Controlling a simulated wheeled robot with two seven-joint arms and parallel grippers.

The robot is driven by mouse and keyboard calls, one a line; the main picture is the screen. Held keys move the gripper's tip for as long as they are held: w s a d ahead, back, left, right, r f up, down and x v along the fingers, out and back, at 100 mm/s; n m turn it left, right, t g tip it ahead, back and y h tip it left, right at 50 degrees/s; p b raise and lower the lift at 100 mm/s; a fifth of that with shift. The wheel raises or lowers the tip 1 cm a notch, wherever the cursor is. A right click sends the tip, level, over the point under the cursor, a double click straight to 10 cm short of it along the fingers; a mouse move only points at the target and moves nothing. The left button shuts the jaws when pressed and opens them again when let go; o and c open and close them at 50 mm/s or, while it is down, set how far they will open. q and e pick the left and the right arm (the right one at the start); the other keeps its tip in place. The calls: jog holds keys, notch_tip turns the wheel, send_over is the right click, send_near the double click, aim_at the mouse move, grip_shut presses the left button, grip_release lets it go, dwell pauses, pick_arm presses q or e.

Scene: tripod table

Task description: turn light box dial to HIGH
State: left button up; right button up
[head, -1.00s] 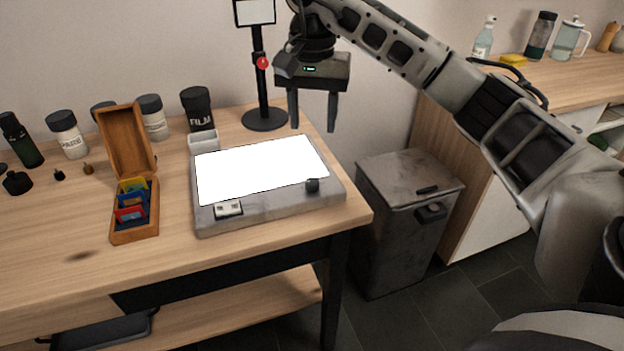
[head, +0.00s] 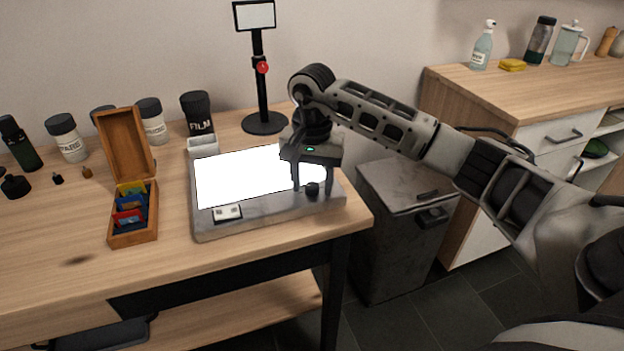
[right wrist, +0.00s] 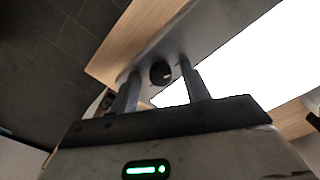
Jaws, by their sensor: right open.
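The light box (head: 270,217) lies on the wooden table with its white panel lit. Its black dial (head: 312,188) is at the front right corner of the top. The dial also shows in the right wrist view (right wrist: 160,72), between and beyond the two fingers; its setting is too small to read. My right gripper (head: 308,188) is open and points down, right over the dial. In the right wrist view the open gripper (right wrist: 160,85) has one finger on each side of the dial, and I cannot tell whether they touch it. My left gripper is not in view.
A stand with a red knob (head: 263,67) rises behind the light box. A white switch (head: 227,212) is at its front left. A wooden box with coloured cards (head: 146,237) and several bottles stand to the left. A grey bin (head: 395,270) stands right of the table.

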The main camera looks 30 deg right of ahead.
jog(key=shift+c, duration=0.4)
jog(key=c, duration=0.9)
